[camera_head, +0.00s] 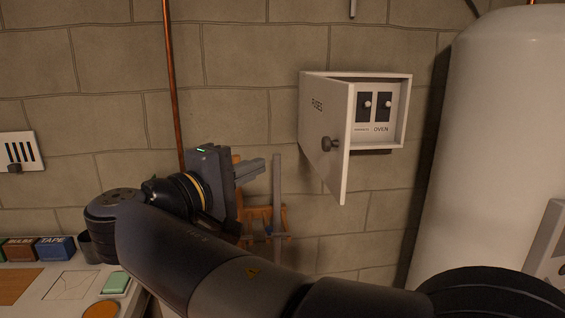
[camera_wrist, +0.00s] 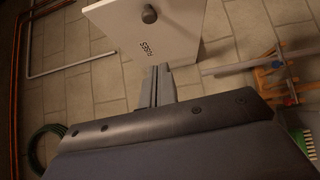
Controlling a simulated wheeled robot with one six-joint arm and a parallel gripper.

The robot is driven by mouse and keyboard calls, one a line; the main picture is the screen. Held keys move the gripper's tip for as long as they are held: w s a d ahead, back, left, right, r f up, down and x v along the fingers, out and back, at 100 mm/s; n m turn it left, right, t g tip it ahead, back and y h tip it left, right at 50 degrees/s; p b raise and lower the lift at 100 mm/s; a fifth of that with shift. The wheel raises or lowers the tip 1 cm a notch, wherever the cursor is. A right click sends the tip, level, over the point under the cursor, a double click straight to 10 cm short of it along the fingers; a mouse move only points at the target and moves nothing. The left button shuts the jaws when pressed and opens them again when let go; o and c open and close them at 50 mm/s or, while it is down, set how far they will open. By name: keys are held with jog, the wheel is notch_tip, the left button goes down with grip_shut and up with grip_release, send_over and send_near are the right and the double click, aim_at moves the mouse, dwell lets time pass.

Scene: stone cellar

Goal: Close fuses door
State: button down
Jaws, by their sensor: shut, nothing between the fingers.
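The white fuse box (camera_head: 404,112) hangs on the stone wall. Its door (camera_head: 325,128), lettered "FUSES" with a dark round knob (camera_head: 331,144), is hinged on the left and stands open toward me. Inside the box two switches (camera_head: 376,104) show above labels, one reading "OVEN". My gripper (camera_head: 260,167) is shut and empty, to the left of the door and a little lower, apart from it in the head view. In the wrist view my gripper's fingers (camera_wrist: 160,70) point toward the lettered door (camera_wrist: 172,30), whose knob (camera_wrist: 149,14) is near the top edge. The wrist view does not settle the gap between fingertips and door.
A white tank (camera_head: 500,140) stands right of the box. A copper pipe (camera_head: 171,80) runs down the wall behind my arm. A wooden rack (camera_head: 262,222) is below my gripper. A worktop (camera_head: 60,290) with small boxes (camera_head: 55,248) is at lower left.

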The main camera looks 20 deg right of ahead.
jog(key=s+d+p+x, duration=0.1)
jog(key=s+p+x, duration=0.1)
jog(key=x, duration=1)
jog(key=shift+s+d+r+p, duration=0.2)
jog(key=shift+d+r+p, duration=0.1)
jog(key=shift+d+p, duration=0.15)
jog(key=shift+d+f, duration=0.1)
